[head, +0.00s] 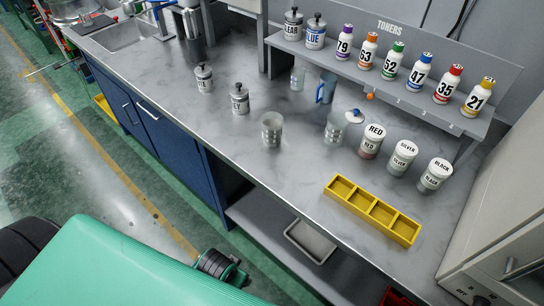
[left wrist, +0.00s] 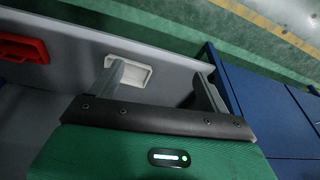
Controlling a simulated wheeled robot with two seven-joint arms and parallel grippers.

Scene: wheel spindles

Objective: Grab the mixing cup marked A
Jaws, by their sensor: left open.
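Two clear mixing cups with printed markings stand on the grey worktop in the head view, one near the middle (head: 272,129) and one further right (head: 336,126). The letters on them are too small to read, so I cannot tell which is marked A. In the left wrist view my left gripper (left wrist: 158,72) is open, with nothing between its fingers. It points over the lower shelf area, away from the cups. My right gripper is not in view.
A yellow divided tray (head: 343,188) lies right. A pale tray (head: 310,241) sits on the lower shelf.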

